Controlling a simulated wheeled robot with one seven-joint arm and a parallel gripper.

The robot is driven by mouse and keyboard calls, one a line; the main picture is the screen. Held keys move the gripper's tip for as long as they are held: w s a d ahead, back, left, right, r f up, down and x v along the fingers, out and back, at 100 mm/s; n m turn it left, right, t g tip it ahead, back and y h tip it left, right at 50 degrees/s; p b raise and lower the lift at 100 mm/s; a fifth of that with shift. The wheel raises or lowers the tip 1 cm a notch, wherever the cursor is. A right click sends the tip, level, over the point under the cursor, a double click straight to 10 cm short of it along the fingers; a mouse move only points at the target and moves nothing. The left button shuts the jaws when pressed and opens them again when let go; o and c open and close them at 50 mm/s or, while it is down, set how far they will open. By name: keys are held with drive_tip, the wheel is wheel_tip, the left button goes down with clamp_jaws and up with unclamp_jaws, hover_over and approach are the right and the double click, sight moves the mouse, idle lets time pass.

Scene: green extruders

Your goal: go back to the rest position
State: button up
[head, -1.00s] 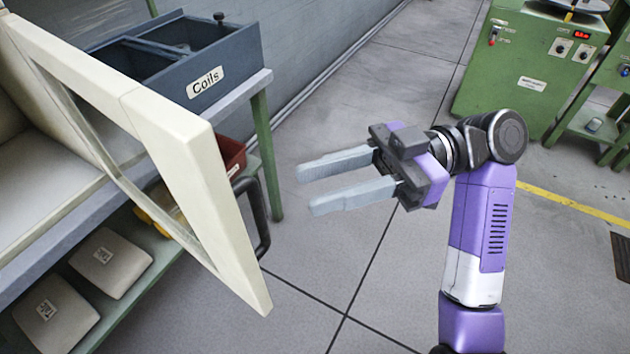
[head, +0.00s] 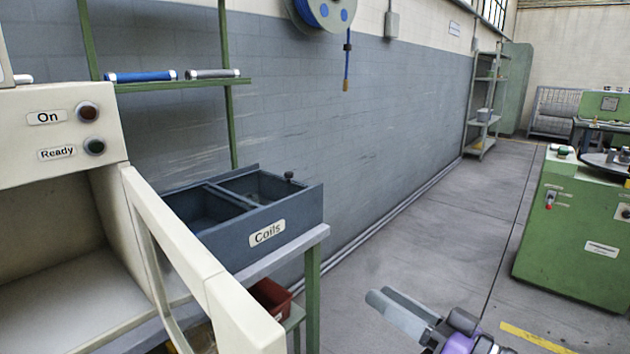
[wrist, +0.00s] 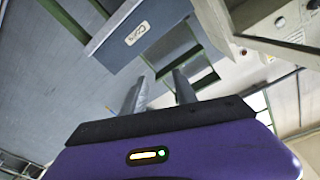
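My gripper (head: 384,298) is at the bottom of the head view, its grey fingers pointing up and left over the open floor. In the wrist view my gripper (wrist: 159,78) shows two grey fingers apart with nothing held between them. Most of my arm is below the edge of the head view. The gripper is to the right of the cream machine's open door (head: 200,265) and apart from it.
The blue-grey Coils box (head: 290,215) stands on a green-legged table at left, with a red bin (head: 271,297) below. A control panel (head: 60,130) reads On and Ready. A green machine (head: 570,245) stands at right. The floor (head: 430,235) between is clear.

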drive_tip(key=s+d+f+m+t+h, duration=0.4)
drive_tip(key=s+d+f+m+h, duration=0.4)
drive_tip(key=s+d+f+h, duration=0.45)
drive_tip(key=s+a+f+n+g, duration=0.1)
drive_tip(key=s+a+f+n, duration=0.1)
drive_tip(key=s, duration=1.1)
drive_tip(key=s+a+f+n+g, duration=0.2)
drive_tip(key=s, duration=1.2)
wheel_tip(320, 180, up, 13)
drive_tip(key=p, duration=1.3)
drive_tip(key=shift+w+a, duration=0.15)
drive_tip(key=shift+w, duration=0.1)
drive_tip(key=shift+w+h, duration=0.1)
drive_tip(key=shift+h, duration=0.15)
